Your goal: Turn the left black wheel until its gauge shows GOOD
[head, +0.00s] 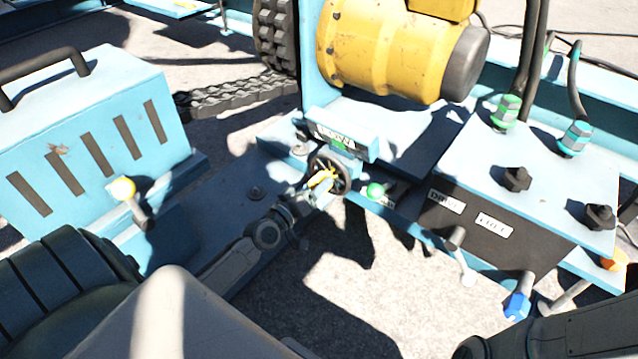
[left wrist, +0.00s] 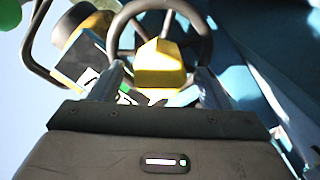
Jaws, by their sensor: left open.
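The black wheel (head: 343,164) stands upright below a blue gauge housing (head: 362,144), near the middle of the head view. My left gripper (head: 320,186) is at the wheel's near side. In the left wrist view the wheel's rim and spokes (left wrist: 205,42) lie just beyond the open fingers (left wrist: 162,84). A yellow block (left wrist: 160,66) sits in front of the wheel's hub, between the fingers. I cannot tell whether the fingers touch anything. My right gripper is not visible.
A green-knobbed lever (head: 375,190) is close to the wheel's right. A blue box with black valves (head: 517,179) and hoses stands farther right. The yellow drum (head: 375,52) is behind.

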